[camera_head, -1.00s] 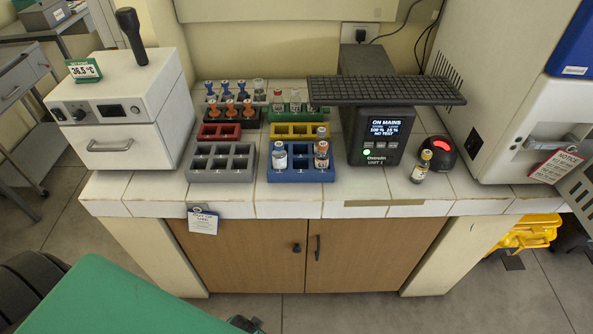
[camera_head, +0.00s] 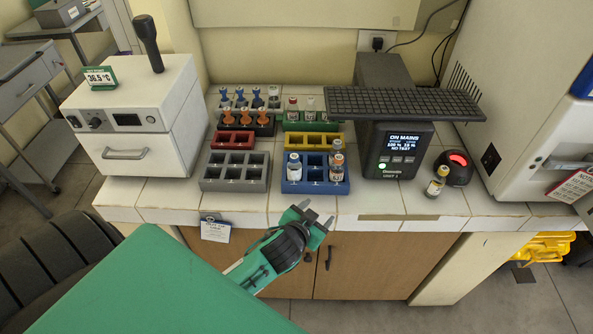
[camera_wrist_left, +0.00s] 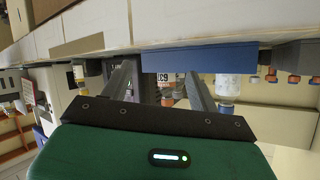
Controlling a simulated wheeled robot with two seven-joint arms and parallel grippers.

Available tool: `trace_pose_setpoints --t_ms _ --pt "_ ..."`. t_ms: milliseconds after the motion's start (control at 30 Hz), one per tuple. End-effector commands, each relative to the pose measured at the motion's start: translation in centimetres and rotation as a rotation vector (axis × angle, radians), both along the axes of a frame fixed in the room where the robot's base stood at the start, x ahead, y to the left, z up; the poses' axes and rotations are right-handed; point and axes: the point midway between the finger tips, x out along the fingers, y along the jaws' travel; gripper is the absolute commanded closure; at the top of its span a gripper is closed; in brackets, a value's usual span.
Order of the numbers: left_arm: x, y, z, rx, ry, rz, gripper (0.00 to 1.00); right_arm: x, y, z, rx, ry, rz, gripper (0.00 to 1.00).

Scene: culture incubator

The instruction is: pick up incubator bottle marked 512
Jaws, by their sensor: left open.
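In the head view, the blue rack (camera_head: 315,189) on the counter holds a white-labelled bottle (camera_head: 294,169) at left and an orange-capped bottle (camera_head: 337,171) at right, with another bottle (camera_head: 336,148) behind it. A yellow-capped bottle (camera_head: 437,182) stands alone at right. I cannot read 512 on any of them. My left gripper (camera_head: 316,214) is open and empty in front of the counter edge, below and short of the blue rack. The left wrist view is upside down; the blue rack (camera_wrist_left: 200,58) and a labelled bottle (camera_wrist_left: 228,86) show beyond the open fingers.
A grey rack (camera_head: 235,186), red rack (camera_head: 232,138), yellow rack (camera_head: 310,141) and green rack (camera_head: 312,126) stand close by. The black unit (camera_head: 395,165) with its overhanging grille (camera_head: 405,103) is at right. The white incubator box (camera_head: 130,120) is at left.

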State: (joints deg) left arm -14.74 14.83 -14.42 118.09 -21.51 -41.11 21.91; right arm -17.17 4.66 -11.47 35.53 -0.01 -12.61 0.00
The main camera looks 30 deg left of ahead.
Motion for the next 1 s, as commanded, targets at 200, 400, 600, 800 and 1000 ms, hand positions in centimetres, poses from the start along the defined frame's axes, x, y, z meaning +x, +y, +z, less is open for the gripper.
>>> trace_pose_setpoints --t_ms 200,400,600,800,1000 --pt "6.7 -3.4 10.8 0.015 -0.445 -0.218 0.39 0.0 -0.2 0.2 -0.002 0.001 0.001 1.0" --pt "8.2 -8.8 18.6 0.041 -0.741 -0.571 0.39 0.0 -0.2 0.3 -0.002 0.001 0.0 1.0" --pt "7.1 -13.4 21.6 0.12 -0.832 -1.004 0.39 0.0 0.0 0.4 0.0 0.0 0.0 1.0" --pt "5.8 -14.6 20.1 0.268 -0.678 -1.418 0.39 0.0 0.4 0.6 0.004 0.0 -0.002 1.0" --pt "6.0 -10.5 16.8 0.472 -0.289 -1.688 0.39 0.0 0.5 0.7 0.005 0.0 -0.003 1.0"
